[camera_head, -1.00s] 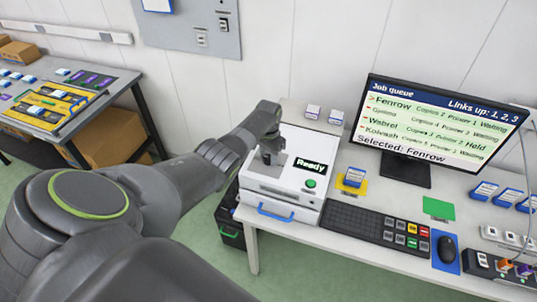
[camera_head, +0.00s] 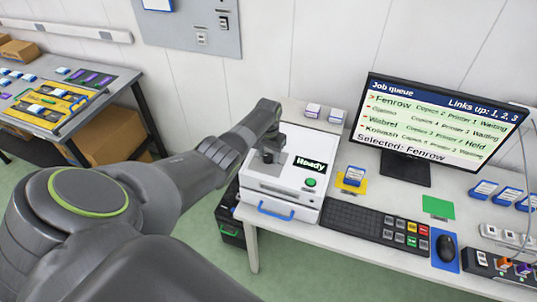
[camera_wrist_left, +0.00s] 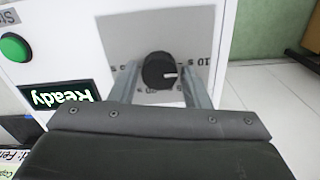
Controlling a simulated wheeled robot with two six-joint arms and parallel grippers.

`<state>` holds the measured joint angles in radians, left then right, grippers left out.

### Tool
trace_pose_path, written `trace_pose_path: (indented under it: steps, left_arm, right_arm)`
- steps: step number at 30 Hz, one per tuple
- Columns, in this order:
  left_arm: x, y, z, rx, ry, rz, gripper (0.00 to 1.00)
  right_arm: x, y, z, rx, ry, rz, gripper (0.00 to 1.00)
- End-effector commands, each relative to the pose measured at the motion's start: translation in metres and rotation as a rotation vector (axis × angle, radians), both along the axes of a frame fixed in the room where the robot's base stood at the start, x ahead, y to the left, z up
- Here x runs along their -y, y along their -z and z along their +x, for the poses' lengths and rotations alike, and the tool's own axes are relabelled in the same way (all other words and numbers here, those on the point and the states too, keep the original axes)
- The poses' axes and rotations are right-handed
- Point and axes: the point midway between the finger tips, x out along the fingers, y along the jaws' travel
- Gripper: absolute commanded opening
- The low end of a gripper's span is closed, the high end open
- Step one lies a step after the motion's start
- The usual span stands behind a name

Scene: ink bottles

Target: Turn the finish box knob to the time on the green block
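The finish box (camera_head: 285,190) is a white box on the desk with a lit "Ready" display and a green button. Its round black knob (camera_wrist_left: 158,70) sits on a grey plate in the left wrist view. The white mark on the knob points to the right there, a little below a "10 s" label. My left gripper (camera_wrist_left: 160,85) has one finger on each side of the knob, with a small gap on both sides. It looks open. A flat green piece (camera_head: 438,208) lies on the desk; I can read no time on it. My right gripper is not in view.
A monitor (camera_head: 436,118) shows a job queue. A keyboard (camera_head: 360,220), a mouse (camera_head: 446,248) and a yellow mat (camera_head: 352,187) with a small block on it are to the right of the box. Blue-edged blocks (camera_head: 505,197) lie farther right.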

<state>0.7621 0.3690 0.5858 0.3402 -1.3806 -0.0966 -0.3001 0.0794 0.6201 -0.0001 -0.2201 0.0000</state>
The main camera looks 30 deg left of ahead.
Motion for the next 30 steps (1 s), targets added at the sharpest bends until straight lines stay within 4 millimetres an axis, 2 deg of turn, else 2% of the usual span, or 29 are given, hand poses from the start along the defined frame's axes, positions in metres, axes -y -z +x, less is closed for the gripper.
trace_pose_path:
  steps: [1, 3, 12, 17, 24, 30]
  left_arm:
    - [0.0, 0.0, 0.0, 0.0, 0.0, 0.0, 0.49]
    - [0.0, 0.0, 0.0, -0.001, 0.001, 0.0, 0.56]
    - [0.001, 0.001, -0.001, -0.002, 0.002, -0.001, 0.56]
    - [0.0, -0.006, 0.0, -0.001, 0.001, -0.001, 0.56]
    - [0.0, -0.029, -0.001, 0.001, 0.003, 0.0, 0.56]
    - [-0.001, -0.066, 0.0, 0.003, 0.002, 0.001, 0.56]
  right_arm:
    - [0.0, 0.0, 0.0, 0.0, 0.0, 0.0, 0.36]
    - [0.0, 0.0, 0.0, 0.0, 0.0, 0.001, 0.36]
    - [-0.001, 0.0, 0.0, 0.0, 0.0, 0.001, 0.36]
    - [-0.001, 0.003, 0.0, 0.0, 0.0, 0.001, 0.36]
    - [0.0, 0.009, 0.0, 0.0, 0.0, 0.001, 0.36]
    - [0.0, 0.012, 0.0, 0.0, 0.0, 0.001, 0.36]
